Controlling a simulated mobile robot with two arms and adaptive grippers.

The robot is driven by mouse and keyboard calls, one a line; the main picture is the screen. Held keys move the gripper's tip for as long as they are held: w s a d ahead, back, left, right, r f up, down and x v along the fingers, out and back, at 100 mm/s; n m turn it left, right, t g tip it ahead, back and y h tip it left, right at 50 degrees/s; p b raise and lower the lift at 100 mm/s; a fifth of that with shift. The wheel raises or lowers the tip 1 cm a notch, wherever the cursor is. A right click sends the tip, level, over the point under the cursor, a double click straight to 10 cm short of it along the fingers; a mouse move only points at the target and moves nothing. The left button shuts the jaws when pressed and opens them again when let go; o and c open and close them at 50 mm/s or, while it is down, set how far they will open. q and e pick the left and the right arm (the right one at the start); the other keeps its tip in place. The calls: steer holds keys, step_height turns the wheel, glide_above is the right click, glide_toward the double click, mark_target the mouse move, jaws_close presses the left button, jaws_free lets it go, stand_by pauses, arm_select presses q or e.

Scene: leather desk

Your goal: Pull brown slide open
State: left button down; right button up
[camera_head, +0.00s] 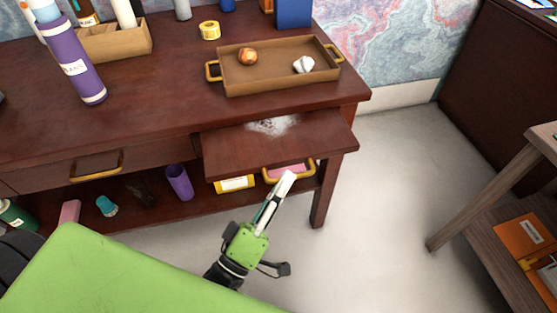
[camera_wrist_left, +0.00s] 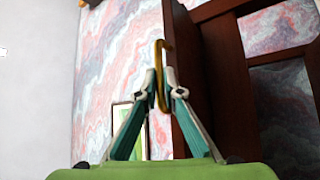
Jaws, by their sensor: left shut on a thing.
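The brown slide (camera_head: 250,157) is a flat dark wooden board that sticks out from under the right part of the desk top. A white smudge lies on its top near the desk edge. A gold loop handle (camera_head: 313,171) is at its front. My left gripper (camera_head: 289,178) is at the front of the slide, at this handle. In the left wrist view, the gripper (camera_wrist_left: 161,88) is shut on the gold handle (camera_wrist_left: 160,52), with the dark wood of the slide (camera_wrist_left: 185,75) just behind. My right gripper is not in view.
A brown tray (camera_head: 232,90) holding an orange item and a white item stands on the desk above the slide. A purple bottle (camera_head: 72,58) stands at left. A closed drawer (camera_head: 60,170) is left of the slide. The floor (camera_head: 390,170) to the right is clear.

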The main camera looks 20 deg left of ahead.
arm_select(q)
steer(key=s+d+p, duration=0.1)
steer(key=s+d, duration=0.4)
steer(key=s, duration=0.3)
steer(key=shift+d+f, duration=0.15)
steer(key=shift+f, duration=0.05)
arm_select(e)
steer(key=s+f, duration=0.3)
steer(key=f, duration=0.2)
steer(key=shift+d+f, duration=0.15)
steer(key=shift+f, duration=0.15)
arm_select(q)
steer(key=c, duration=2.2)
jaws_free()
steer(key=shift+r, duration=0.1)
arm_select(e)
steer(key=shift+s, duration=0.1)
arm_select(q)
steer(key=shift+o, duration=0.2)
steer(key=shift+s, duration=0.1)
steer(key=v, duration=1.2)
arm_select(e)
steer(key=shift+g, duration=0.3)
